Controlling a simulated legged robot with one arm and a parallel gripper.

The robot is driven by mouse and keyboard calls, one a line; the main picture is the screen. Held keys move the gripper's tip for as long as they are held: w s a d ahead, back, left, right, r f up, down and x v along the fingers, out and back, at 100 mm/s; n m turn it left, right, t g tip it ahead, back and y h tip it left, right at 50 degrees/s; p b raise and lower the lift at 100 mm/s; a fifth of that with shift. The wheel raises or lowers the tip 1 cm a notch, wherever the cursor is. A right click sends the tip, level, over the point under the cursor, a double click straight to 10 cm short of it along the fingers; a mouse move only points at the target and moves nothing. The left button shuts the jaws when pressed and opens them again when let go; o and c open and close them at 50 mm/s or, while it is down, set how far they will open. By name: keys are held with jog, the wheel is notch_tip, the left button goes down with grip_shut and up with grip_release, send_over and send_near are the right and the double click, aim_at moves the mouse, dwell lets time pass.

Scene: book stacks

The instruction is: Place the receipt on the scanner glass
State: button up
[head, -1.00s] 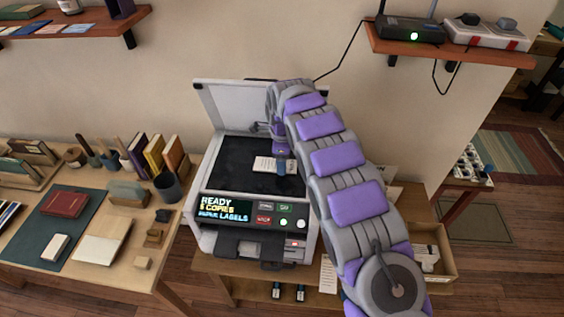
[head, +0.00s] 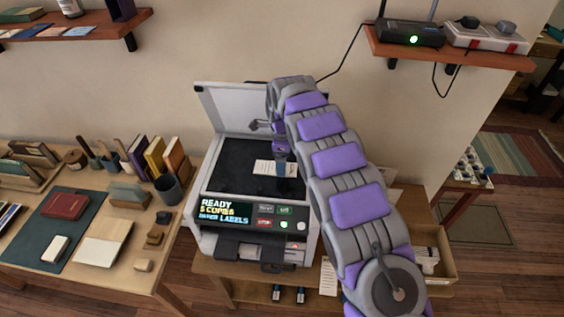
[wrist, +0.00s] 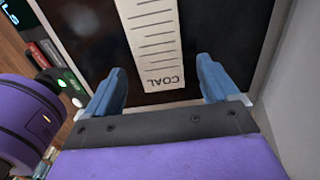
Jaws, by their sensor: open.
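The receipt (head: 265,167), a white slip with dark lines, lies on the black scanner glass (head: 233,170) of the copier. My gripper (head: 284,168) is over the right part of the glass. In the wrist view its two blue fingers (wrist: 163,85) are spread wide, with the receipt's near end between them and gaps on both sides. Part of the receipt is hidden behind a finger in the head view.
The scanner lid (head: 237,105) stands open at the back. The control panel (head: 240,212) shows "READY". A table with books and desk items (head: 100,225) stands to the left. Another paper slip (head: 328,277) is by the copier's right front. A wall shelf (head: 450,52) holds a router.

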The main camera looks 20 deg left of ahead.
notch_tip(320, 180, up, 10)
jog(key=p, duration=0.1)
jog(key=shift+p, duration=0.35)
jog(key=shift+d, duration=0.1)
jog(key=s+d+r+n, duration=0.2)
jog(key=s+d+r, duration=0.15)
jog(key=d, duration=0.55)
jog(key=s+d+r+n, duration=0.25)
jog(key=s+d, duration=0.25)
jog(key=d, duration=0.3)
jog(key=s+d+r+n, duration=0.2)
jog(key=s+d+r, duration=0.25)
jog(key=d, duration=0.45)
jog(key=s+d+f+n, duration=0.1)
jog(key=s+d+n, duration=0.2)
jog(key=s, duration=0.7)
jog(key=s+d+f+n+g, duration=0.1)
jog(key=s+d+f+n, duration=0.1)
jog(key=s, duration=0.7)
jog(key=s+d+f+n, duration=0.2)
jog(key=s+d, duration=0.3)
jog(key=s, duration=0.5)
jog(key=shift+s+f+n+g, duration=0.15)
jog(key=shift+s+n+g, duration=0.2)
jog(key=shift+n, duration=0.5)
jog(key=shift+d, duration=0.15)
